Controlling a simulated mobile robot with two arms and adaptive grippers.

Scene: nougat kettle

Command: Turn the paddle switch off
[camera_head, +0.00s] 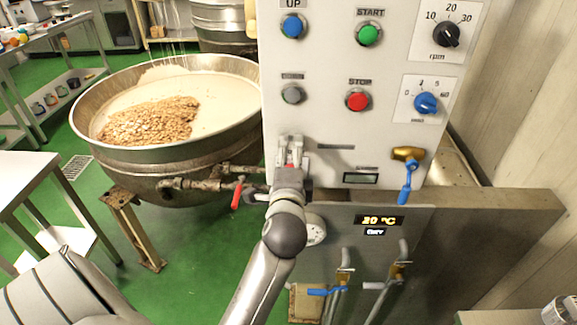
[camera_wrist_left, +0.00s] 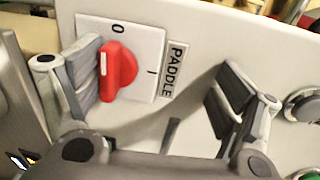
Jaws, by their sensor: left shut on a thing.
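The paddle switch is a red knob (camera_wrist_left: 118,70) on a white plate (camera_wrist_left: 148,42) marked 0 and I, beside a PADDLE label (camera_wrist_left: 174,70) in the left wrist view. A white mark shows on the knob's left side; I cannot tell its exact setting. The other finger shows to the right of the label. My right gripper is not in view.
The panel carries a blue UP button (camera_head: 292,26), a green START button (camera_head: 369,34), a red STOP button (camera_head: 358,101) and dials. A blue-handled valve (camera_head: 407,180) sticks out at lower right. A kettle (camera_head: 175,150) with nuts stands at left, its red-handled valve (camera_head: 237,194) near my gripper.

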